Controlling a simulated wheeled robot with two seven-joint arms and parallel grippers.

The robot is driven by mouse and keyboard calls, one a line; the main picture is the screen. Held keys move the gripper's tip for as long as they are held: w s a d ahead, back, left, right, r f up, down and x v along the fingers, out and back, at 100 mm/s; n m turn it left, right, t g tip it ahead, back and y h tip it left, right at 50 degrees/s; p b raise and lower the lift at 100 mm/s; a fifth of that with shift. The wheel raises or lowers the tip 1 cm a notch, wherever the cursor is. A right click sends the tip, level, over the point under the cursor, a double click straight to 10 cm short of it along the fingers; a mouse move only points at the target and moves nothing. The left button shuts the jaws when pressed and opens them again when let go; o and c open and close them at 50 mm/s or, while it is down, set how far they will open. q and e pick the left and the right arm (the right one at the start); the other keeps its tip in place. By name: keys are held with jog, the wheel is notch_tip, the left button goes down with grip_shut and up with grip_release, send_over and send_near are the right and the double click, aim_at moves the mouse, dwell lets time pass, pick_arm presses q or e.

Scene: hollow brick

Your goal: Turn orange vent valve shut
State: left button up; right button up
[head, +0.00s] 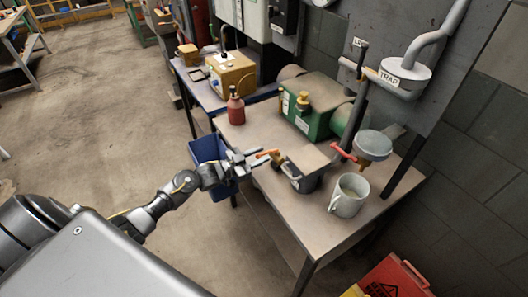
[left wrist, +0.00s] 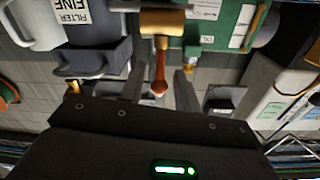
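The orange vent valve handle (head: 267,153) sticks out toward the left from a brass body (head: 279,161) beside the grey filter pot (head: 303,176) at the table's front edge. In the left wrist view, the orange handle (left wrist: 160,72) points toward my gripper, below a brass cylinder (left wrist: 162,22). My left gripper (head: 247,159) is level with the handle's tip. In the left wrist view, its two fingers (left wrist: 158,90) stand apart, one on each side of the handle tip, with visible gaps. It is open and not holding the handle. My right gripper is not in view.
A grey mug (head: 348,196) stands right of the filter pot. A red lever (head: 343,152) sits beside a funnel (head: 374,146) under the trap pipe. A red bottle (head: 235,107) and green pump (head: 312,113) are behind. A blue bin (head: 206,150) stands left of the table.

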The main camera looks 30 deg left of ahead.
aim_at(267, 153)
pick_arm(q)
jog(key=shift+x, duration=1.15)
grip_shut()
